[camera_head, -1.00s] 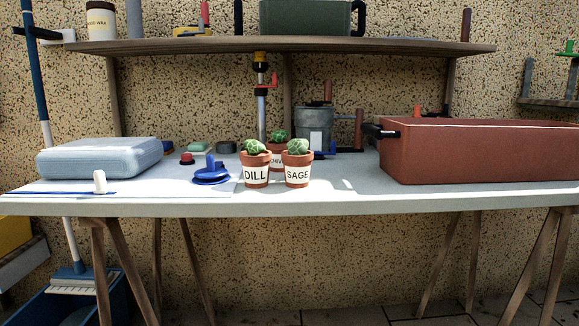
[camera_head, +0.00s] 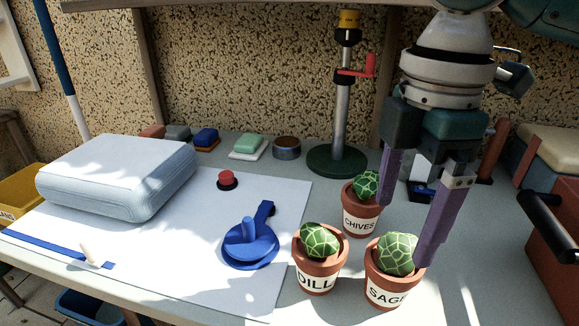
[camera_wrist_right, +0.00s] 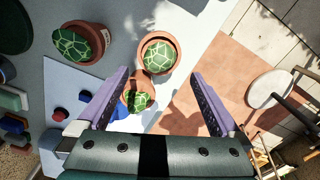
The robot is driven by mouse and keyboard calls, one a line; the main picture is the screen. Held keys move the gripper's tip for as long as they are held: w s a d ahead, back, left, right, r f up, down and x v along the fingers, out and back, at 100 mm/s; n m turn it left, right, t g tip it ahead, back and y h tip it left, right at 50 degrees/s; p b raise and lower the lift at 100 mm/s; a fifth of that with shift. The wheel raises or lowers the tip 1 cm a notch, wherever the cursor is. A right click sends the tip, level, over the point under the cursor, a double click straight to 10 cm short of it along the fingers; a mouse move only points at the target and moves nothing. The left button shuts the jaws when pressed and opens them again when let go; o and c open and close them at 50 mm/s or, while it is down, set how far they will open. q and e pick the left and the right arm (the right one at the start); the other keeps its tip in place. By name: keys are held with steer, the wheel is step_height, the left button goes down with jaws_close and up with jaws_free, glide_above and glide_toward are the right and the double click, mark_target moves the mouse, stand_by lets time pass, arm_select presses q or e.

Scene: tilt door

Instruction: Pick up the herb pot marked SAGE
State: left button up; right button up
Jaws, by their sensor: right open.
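The SAGE pot (camera_head: 388,292) is terracotta with a green cactus-like plant and stands upright at the table's front. The DILL pot (camera_head: 318,279) is on its left, and the CHIVES pot (camera_head: 359,222) is behind. My right gripper (camera_head: 404,235) is open and empty, its purple fingers pointing down. One fingertip overlaps SAGE's right edge in the head view; the other is beside CHIVES. In the right wrist view, by position, SAGE (camera_wrist_right: 158,52) is just beyond the fingertips (camera_wrist_right: 160,75), and DILL (camera_wrist_right: 138,97) shows between the fingers. My left gripper is out of view.
A blue round object (camera_head: 250,246) lies left of DILL. A red button (camera_head: 227,180) and a pale blue case (camera_head: 120,175) are farther left. A lamp-like stand (camera_head: 341,120) rises behind the pots. A red-brown box (camera_head: 560,240) bounds the right side.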

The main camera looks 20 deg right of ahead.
mark_target(393, 265)
step_height(393, 265, down, 4)
steer(key=shift+w+d+b, duration=0.15)
steer(key=shift+b, duration=0.35)
steer(key=f, duration=0.3)
steer(key=f+b, duration=0.1)
steer(key=f, duration=0.1)
steer(key=shift+d+f, duration=0.25)
steer(key=shift+f, duration=0.05)
steer(key=shift+c, duration=0.2)
steer(key=c, duration=1.2)
steer(key=shift+o, duration=0.2)
steer(key=shift+r, duration=0.15)
